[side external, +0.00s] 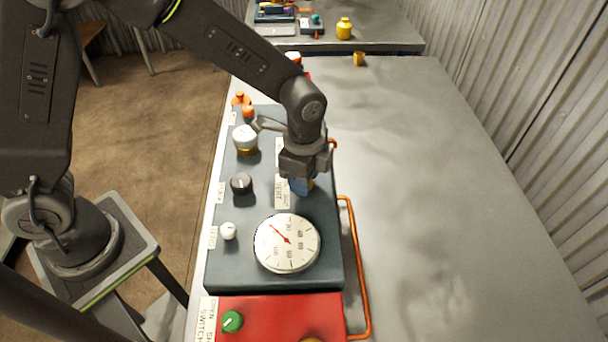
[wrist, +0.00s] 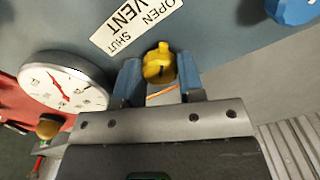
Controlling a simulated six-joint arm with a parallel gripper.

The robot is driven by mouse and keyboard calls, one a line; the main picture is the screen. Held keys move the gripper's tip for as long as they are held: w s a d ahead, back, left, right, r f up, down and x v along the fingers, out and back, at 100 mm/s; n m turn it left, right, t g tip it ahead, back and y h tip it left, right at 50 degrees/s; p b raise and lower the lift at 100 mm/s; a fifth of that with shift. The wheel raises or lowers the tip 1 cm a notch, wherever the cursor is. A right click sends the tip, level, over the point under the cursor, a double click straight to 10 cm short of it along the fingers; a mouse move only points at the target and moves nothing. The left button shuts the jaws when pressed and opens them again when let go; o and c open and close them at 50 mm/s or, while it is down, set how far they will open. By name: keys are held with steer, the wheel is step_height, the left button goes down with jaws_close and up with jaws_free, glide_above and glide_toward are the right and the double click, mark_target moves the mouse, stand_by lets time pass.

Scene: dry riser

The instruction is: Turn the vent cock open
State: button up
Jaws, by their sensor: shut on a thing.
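The vent cock is a small yellow knob (wrist: 159,68) with a short tab, in the wrist view between my gripper's two blue fingers. Its tab points up in the picture, toward the label plate (wrist: 137,25) reading VENT, OPEN and SHUT. My gripper (wrist: 159,82) is shut on the cock, one finger on each side. In the side external view my gripper (side external: 301,186) reaches down to the right part of the dark panel (side external: 222,270).
A white round gauge (side external: 287,243) stands close to my gripper. A black knob (side external: 241,183), a small white knob (side external: 228,231) and a white-topped fitting (side external: 245,138) line the panel's left side. A copper pipe (side external: 352,260) runs along its right.

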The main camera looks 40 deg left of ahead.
stand_by(0.4)
steer(key=o, duration=0.9)
step_height(320, 180, up, 14)
steer(key=shift+f, duration=0.1)
stand_by(0.3)
steer(key=s+a+r+n+t, duration=0.1)
steer(key=s+a+n+t, duration=0.1)
steer(key=s+a+n, duration=0.2)
steer(key=s+a+r+n+t, duration=0.1)
steer(key=s+a+r+n, duration=0.1)
steer(key=s+a+n, duration=0.3)
steer(key=s+a+r+n+t, duration=0.1)
steer(key=s+a+n+t, duration=0.1)
steer(key=s+a+n, duration=0.3)
steer(key=shift+s+a+r+t, duration=0.1)
steer(key=shift+s+r+t, duration=0.05)
steer(key=shift+s, duration=0.3)
steer(key=shift+s+a+r+t, duration=0.1)
steer(key=shift+s+r+t, duration=0.05)
steer(key=shift+s, duration=0.3)
